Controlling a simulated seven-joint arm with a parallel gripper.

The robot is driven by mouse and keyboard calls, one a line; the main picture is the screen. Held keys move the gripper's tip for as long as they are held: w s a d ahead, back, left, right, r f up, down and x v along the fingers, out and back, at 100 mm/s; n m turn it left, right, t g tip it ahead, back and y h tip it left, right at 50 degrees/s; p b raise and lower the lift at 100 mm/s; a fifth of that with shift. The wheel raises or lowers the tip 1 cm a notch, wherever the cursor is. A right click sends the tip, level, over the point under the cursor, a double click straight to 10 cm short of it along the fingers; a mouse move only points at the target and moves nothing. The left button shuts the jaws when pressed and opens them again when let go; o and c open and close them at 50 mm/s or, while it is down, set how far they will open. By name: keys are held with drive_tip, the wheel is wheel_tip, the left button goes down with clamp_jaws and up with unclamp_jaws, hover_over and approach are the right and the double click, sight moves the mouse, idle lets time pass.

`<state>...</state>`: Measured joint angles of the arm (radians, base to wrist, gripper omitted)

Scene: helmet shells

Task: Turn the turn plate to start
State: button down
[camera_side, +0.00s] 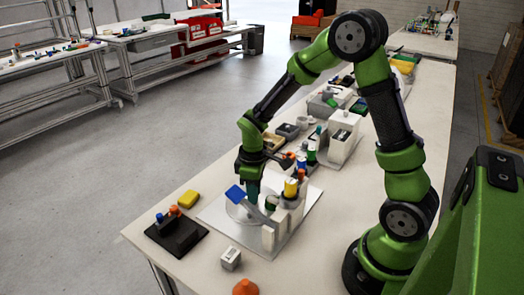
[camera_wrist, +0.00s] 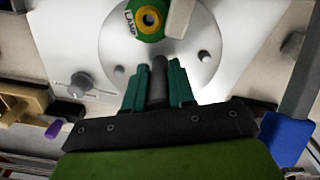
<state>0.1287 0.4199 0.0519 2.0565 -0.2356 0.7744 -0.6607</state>
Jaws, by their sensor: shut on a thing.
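In the side view my gripper (camera_side: 251,188) points down over the plate. The fingers hide the peg's lower part.
A green part with a yellow ring, marked LAMP (camera_wrist: 147,20), is at the plate's far side. A small dial (camera_wrist: 80,84) is left. A blue-ended bar (camera_wrist: 285,138) stands close on the right.

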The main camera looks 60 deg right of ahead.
drive_tip(key=shift+r+n, duration=0.1)
drive_tip(key=shift+n, duration=6.7)
drive_tip(key=c, duration=0.9)
unclamp_jaws()
drive_tip(key=shift+c, duration=0.2)
wheel_tip(320, 180, up, 17)
